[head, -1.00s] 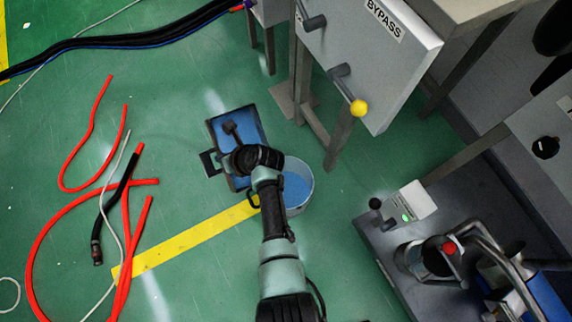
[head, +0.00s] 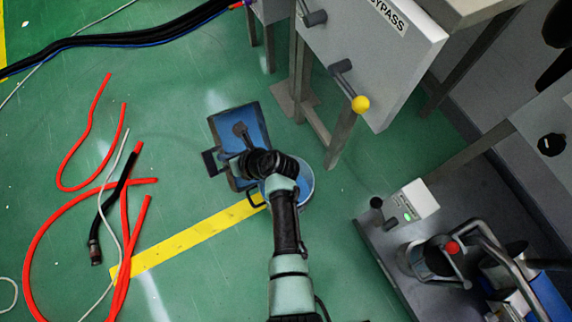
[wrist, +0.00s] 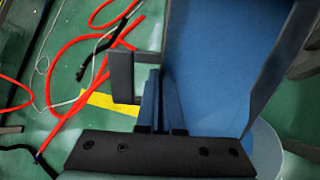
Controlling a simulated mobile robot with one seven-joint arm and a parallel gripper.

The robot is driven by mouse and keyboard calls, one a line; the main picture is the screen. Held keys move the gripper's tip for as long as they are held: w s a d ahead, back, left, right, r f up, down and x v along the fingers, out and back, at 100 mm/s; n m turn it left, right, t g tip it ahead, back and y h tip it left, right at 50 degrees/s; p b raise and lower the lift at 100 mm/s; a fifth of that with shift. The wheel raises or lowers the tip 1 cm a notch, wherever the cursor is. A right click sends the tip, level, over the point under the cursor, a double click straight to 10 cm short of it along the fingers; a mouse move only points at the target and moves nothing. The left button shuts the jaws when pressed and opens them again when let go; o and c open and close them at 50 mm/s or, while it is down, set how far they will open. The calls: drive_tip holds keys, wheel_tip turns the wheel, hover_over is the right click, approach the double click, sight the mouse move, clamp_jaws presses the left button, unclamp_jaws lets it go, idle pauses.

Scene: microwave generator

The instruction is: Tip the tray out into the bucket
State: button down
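The tray (head: 254,118) is blue inside with dark edges. It appears tilted above and beside the bucket (head: 306,184), partly overlapping it from the head camera. In the wrist view the tray's blue inside (wrist: 205,70) fills the upper right, and part of the round bucket (wrist: 268,150) shows below its lower edge. My gripper (wrist: 158,82) looks shut on the tray at its side, beside a dark handle-like bracket (wrist: 122,75). My wrist hides much of the hold in the head view. No loose contents show in the tray.
Red hoses (head: 125,230) and a black cable (head: 99,222) lie on the floor at left. A dark equipment bench (head: 400,250) is at lower right. Yellow tape (head: 190,237) crosses open green floor.

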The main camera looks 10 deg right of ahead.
drive_tip(key=shift+s+d+r+t+y+b, duration=0.7)
drive_tip(key=shift+d+r+b, duration=0.15)
drive_tip(key=shift+b, duration=0.9)
drive_tip(key=shift+s+d+r+t+y+b, duration=0.4)
drive_tip(key=shift+s+d+r+y+b, duration=0.15)
drive_tip(key=shift+b, duration=1)
drive_tip(key=shift+s+d+r+t+y+b, duration=0.25)
drive_tip(key=shift+s+d+y+b, duration=0.2)
drive_tip(key=shift+b, duration=0.95)
drive_tip(key=shift+s+d+r+t+y+b, duration=0.2)
drive_tip(key=shift+s+d+t+b, duration=0.25)
drive_tip(key=shift+b, duration=0.9)
drive_tip(key=shift+v, duration=0.9)
drive_tip(key=shift+s+d+t+y, duration=0.15)
drive_tip(key=shift+d+t+y, duration=0.15)
drive_tip(key=shift+y, duration=0.1)
drive_tip(key=shift+s+d+r, duration=0.1)
drive_tip(key=shift+s+d, duration=0.1)
drive_tip(key=shift+d, duration=0.05)
drive_tip(key=shift+d, duration=0.1)
drive_tip(key=shift+s+d+r+t+y+b, duration=0.1)
drive_tip(key=shift+s+d+t+y+b, duration=0.75)
drive_tip(key=shift+s+d+t+y, duration=0.45)
